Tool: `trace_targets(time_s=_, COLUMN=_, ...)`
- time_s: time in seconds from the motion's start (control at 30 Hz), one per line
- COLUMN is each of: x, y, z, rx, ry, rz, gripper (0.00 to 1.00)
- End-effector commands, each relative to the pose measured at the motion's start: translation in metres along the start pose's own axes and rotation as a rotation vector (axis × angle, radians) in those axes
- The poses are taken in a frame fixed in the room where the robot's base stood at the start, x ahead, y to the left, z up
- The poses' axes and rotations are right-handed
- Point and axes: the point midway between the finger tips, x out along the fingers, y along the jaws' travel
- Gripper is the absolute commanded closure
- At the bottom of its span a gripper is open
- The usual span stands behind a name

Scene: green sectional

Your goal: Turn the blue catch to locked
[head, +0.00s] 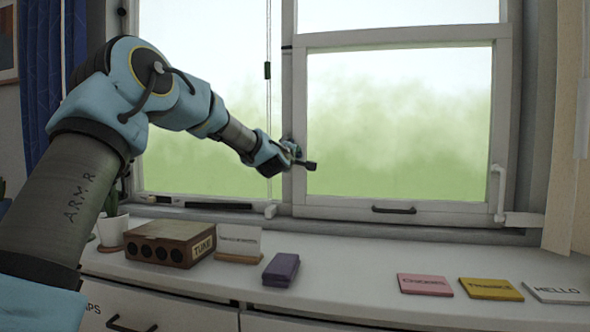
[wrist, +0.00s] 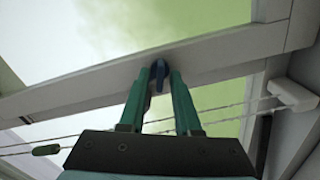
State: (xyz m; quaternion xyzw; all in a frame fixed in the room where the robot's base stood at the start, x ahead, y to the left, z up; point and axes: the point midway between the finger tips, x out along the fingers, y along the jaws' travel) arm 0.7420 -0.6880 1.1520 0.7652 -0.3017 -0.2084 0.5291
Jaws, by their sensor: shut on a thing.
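The blue catch (wrist: 158,76) is a small dark blue piece on the white window frame in the wrist view. It sits between the tips of my gripper's two green fingers, its long side running along them. My gripper (wrist: 161,72) is shut on it. In the head view my gripper (head: 292,146) is at the upright bar between the two window panes. There the catch is hidden or too small to make out, and I cannot tell whether it stands at locked.
Below the window, the white sill top holds a brown box (head: 171,245), a small white sign (head: 239,241), purple blocks (head: 281,269), and pink (head: 425,285) and yellow (head: 490,289) cards. A cord (head: 268,110) hangs left of the bar.

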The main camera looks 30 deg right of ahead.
Motion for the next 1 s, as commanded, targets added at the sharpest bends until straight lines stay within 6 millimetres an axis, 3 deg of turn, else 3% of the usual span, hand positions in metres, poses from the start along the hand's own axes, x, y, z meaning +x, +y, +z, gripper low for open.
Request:
trace_targets(time_s=0.5, x=0.0004, y=-0.0013, z=-0.0022, rx=-0.324, ry=0.006, rz=0.005, gripper=1.00)
trace_targets(time_s=1.0, x=0.0005, y=-0.0002, z=-0.0030, rx=-0.379, ry=0.006, rz=0.003, gripper=1.00)
